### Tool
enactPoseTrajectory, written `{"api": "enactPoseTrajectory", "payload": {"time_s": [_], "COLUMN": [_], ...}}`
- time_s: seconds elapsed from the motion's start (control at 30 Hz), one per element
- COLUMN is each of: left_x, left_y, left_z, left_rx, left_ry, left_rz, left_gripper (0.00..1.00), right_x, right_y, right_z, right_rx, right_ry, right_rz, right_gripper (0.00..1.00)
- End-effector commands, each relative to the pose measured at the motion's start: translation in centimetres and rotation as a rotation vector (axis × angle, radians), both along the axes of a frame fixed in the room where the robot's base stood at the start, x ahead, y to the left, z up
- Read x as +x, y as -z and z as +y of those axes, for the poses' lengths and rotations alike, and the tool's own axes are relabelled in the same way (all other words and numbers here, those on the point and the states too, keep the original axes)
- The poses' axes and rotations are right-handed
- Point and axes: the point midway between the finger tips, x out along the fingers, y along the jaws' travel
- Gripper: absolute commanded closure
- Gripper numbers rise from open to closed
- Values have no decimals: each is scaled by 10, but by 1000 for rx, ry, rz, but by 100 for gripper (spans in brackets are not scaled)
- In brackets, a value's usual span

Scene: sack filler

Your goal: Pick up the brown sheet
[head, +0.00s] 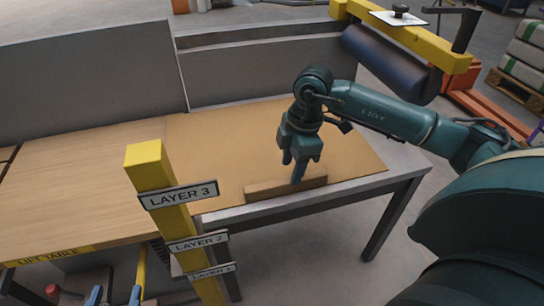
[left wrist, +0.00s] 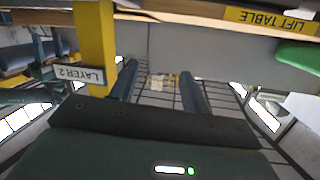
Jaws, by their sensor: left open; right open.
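The brown sheet (head: 235,135) lies flat on the right part of the table, with its front edge near the grey table frame. A wooden bar (head: 262,190) lies along that front edge. My right gripper (head: 293,170) points down over the front of the sheet, with its blue fingertips close to the bar. It is open and holds nothing visible; whether it touches the bar or sheet I cannot tell. My left gripper (head: 115,295) is low at the bottom left, below the lift table edge. In the left wrist view its two blue fingers (left wrist: 158,85) are apart and empty.
A yellow post (head: 160,190) with layer signs stands in front of the table; it also shows in the left wrist view (left wrist: 95,45). The lift table (head: 80,190) is on the left. Grey panels (head: 90,75) stand behind. A dark roller (head: 385,62) hangs at upper right.

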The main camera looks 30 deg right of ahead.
Motion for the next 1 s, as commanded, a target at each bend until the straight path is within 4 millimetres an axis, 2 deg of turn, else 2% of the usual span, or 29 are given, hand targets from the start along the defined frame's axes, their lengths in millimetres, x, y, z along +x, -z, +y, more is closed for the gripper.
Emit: {"api": "enactPoseTrajectory", "payload": {"time_s": [0.3,0.63,1.0], "left_x": [2,2,2], "left_y": [1,-2,-1], "left_z": [-4,-5,-5], "left_rx": [-7,-8,-8], "left_ry": [20,23,23], "left_rz": [-108,-125,-125], "left_gripper": [53,53,53], "right_x": [0,1,1], "right_y": [44,49,49], "right_z": [12,13,13], "right_rx": [1,1,1], "right_ry": [0,0,0], "right_rz": [3,1,1], "right_gripper": [53,53,83]}}
